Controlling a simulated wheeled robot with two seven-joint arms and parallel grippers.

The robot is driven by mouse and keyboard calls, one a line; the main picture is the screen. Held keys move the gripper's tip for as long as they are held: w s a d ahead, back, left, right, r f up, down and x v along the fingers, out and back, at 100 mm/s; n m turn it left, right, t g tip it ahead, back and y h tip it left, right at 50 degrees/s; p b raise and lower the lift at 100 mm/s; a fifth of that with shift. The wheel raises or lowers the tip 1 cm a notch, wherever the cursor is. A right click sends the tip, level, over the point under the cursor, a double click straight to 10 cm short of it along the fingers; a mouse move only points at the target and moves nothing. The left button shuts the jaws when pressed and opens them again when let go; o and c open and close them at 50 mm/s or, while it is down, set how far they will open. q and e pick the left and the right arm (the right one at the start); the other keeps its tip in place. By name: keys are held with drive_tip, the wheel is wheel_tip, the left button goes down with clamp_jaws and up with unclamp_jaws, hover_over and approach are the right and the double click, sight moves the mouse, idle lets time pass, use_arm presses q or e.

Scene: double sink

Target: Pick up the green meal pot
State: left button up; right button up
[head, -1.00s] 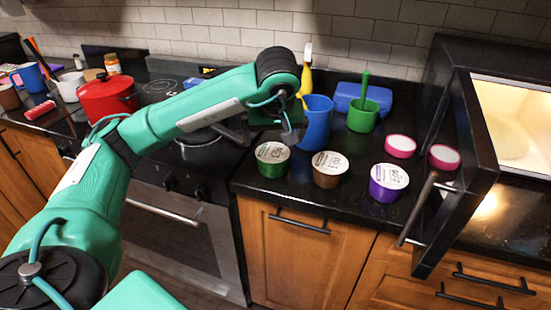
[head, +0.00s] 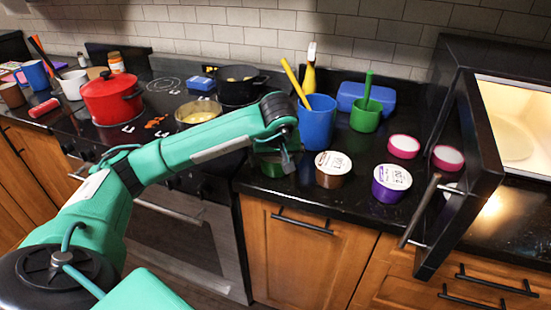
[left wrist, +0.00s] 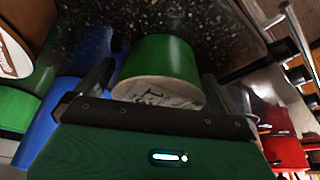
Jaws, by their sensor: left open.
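The green meal pot (head: 272,168) stands on the black counter near its front edge, left of a brown pot. In the head view its white lid is mostly hidden by my left gripper (head: 279,160), which is right over it. In the left wrist view the green pot (left wrist: 162,66) sits between the two dark fingers of my left gripper (left wrist: 158,84). The fingers are apart, one on each side of the pot. I cannot tell whether they touch it. My right gripper is not in view.
A brown pot (head: 331,176) and a purple pot (head: 390,183) stand to the right. A blue cup (head: 316,126) is close behind. The open microwave door (head: 465,160) juts out at the right. The stove with pans (head: 198,113) is at the left.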

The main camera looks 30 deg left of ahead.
use_arm(q)
drive_tip(key=shift+c, duration=0.2)
drive_tip(key=c, duration=1.1)
drive_tip(key=shift+r, duration=0.1)
wheel_tip(320, 180, up, 12)
drive_tip(key=shift+w, duration=0.1)
drive_tip(key=shift+r+p, duration=0.55)
drive_tip(key=shift+r, duration=3.3)
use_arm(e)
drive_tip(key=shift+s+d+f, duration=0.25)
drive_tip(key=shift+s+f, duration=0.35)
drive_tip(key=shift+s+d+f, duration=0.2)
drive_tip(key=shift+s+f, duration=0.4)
